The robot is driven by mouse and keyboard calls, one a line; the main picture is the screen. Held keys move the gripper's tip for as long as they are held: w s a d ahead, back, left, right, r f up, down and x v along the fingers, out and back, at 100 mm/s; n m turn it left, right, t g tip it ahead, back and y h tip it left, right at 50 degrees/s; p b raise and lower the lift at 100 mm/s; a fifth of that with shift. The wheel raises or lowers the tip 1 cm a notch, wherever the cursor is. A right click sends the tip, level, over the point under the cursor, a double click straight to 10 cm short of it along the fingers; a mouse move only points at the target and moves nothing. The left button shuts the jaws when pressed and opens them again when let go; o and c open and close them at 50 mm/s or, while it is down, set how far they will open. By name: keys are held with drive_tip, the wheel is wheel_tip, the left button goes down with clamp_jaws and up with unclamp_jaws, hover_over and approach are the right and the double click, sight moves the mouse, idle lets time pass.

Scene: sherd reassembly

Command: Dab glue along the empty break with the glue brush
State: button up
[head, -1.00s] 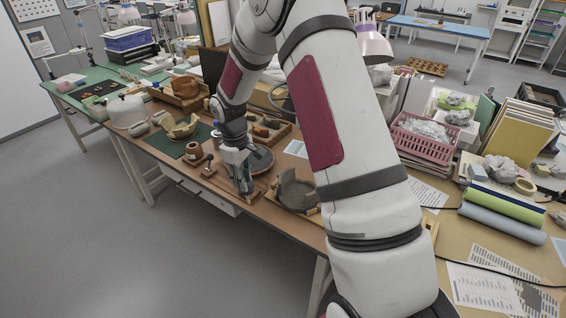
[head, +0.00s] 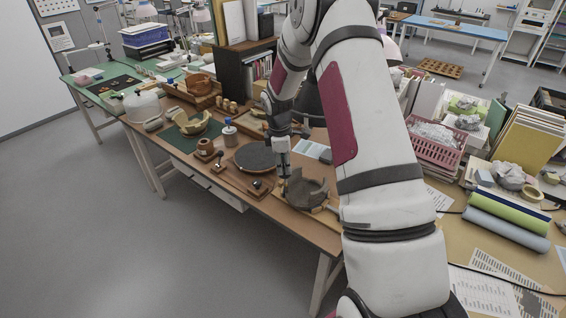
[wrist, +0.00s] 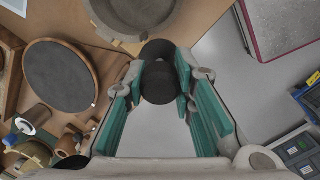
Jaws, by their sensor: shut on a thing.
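My gripper (head: 283,163) is shut on a dark, round-ended handle, which I take to be the glue brush (wrist: 158,88). In the wrist view the brush stands between the green-padded fingers (wrist: 160,68); its bristle end is hidden. The grey broken vessel (head: 307,193) sits on the bench in the head view, with an uneven rim and light wooden pieces around it. My gripper is above its left side. The vessel also shows at the top of the wrist view (wrist: 145,28). I cannot tell whether the brush touches the break.
A dark round turntable (head: 254,158) lies left of the vessel. A brown jar (head: 205,147) and a white bottle with a blue top (head: 230,135) stand further left. A pink basket (head: 431,148) is at the right. The bench's front edge is close to the vessel.

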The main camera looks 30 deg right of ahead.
sight(286, 182)
drive_tip(key=shift+w+d+f+b, duration=0.1)
drive_tip(key=shift+d+f+b, duration=0.25)
drive_tip(key=shift+f, duration=0.9)
drive_tip(key=shift+w+d+f+b, duration=0.15)
drive_tip(key=shift+f+b, duration=0.25)
drive_tip(key=shift+f, duration=0.8)
drive_tip(key=shift+w+d+f+b, duration=0.1)
drive_tip(key=shift+d+f+b, duration=0.25)
drive_tip(key=shift+f, duration=0.9)
drive_tip(key=shift+s+a+p, duration=0.1)
drive_tip(key=shift+s+p, duration=0.45)
drive_tip(key=shift+s, duration=0.35)
drive_tip(key=shift+s+d+p, duration=1.1)
drive_tip(key=shift+s+d, duration=0.05)
drive_tip(key=shift+s, duration=1)
wheel_tip(286, 182, up, 8)
drive_tip(key=a+p, duration=0.1)
drive_tip(key=p, duration=0.1)
drive_tip(key=shift+s+a+r+p, duration=0.2)
drive_tip(key=shift+s+a+p, duration=0.1)
drive_tip(key=shift+a, duration=0.1)
